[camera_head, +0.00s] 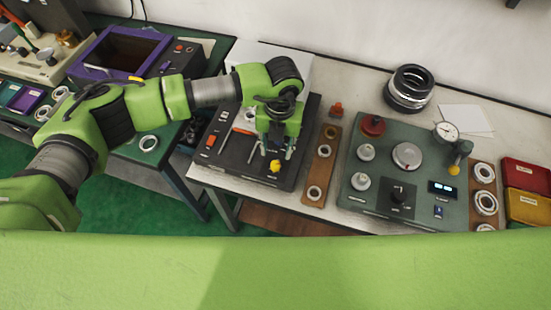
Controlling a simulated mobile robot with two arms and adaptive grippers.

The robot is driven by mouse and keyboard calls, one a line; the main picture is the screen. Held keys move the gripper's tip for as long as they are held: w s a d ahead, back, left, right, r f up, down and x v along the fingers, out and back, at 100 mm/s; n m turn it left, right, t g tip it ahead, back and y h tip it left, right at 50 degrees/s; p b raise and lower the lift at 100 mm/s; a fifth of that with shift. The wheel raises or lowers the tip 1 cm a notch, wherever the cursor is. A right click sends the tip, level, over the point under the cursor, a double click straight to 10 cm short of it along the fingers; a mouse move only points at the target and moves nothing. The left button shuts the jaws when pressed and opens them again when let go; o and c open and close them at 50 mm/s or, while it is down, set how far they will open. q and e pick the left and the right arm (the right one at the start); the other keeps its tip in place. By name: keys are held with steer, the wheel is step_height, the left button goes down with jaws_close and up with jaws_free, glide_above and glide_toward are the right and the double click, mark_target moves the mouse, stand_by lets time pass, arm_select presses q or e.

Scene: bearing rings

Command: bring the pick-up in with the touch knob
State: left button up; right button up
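My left gripper (276,153) hangs over the dark tester (222,163) in the middle of the bench, fingers pointing down and apart. A small yellow knob (275,166) shows just below and between the fingertips; I cannot tell whether they touch it. I cannot make out which part is the pick-up; my gripper and wrist hide part of the tester's top. A second yellow knob (453,169) sits below the dial gauge (446,131) on the grey-green gauge unit (380,186) to the right. My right gripper is out of view.
A brown strip (323,165) with rings lies between the two units. Another strip with rings (485,202) and red and yellow bins (526,191) are at the right. Stacked black rings (409,89) stand behind. A purple-framed tray (118,52) is on the left bench.

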mark_target(275, 165)
arm_select(q)
step_height(275, 165, down, 8)
steer(key=shift+a+f+p, duration=0.15)
steer(key=shift+p, duration=0.85)
jaws_close()
